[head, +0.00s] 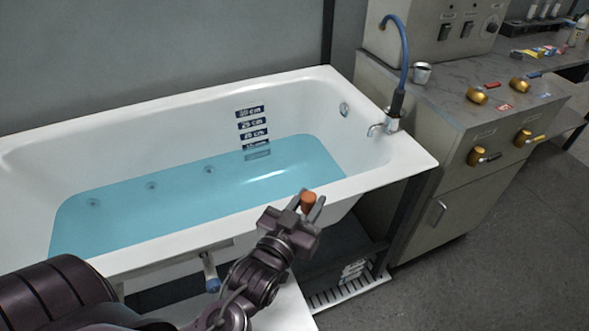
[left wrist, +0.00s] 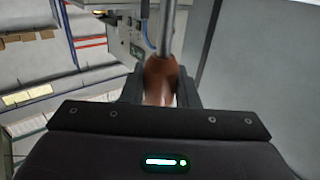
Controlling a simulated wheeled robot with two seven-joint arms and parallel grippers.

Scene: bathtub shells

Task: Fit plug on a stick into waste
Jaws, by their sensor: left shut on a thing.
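My left gripper (head: 308,205) is shut on the orange-brown handle (head: 308,199) of the stick, above the near rim of the tub. In the left wrist view the handle (left wrist: 160,80) sits between the fingers, and a grey metal rod (left wrist: 166,28) runs on from it. The plug end of the stick does not show in either view. The white bathtub (head: 180,112) holds blue water (head: 150,210). I cannot make out the waste in the tub floor. My right gripper is not in view.
A tap (head: 385,126) with a blue hose (head: 402,45) stands at the tub's right end. A grey cabinet with a worktop (head: 450,95) and brass knobs (head: 478,95) is to the right. A slatted shelf (head: 340,292) lies low beneath the tub. The grey floor (head: 500,260) at right is clear.

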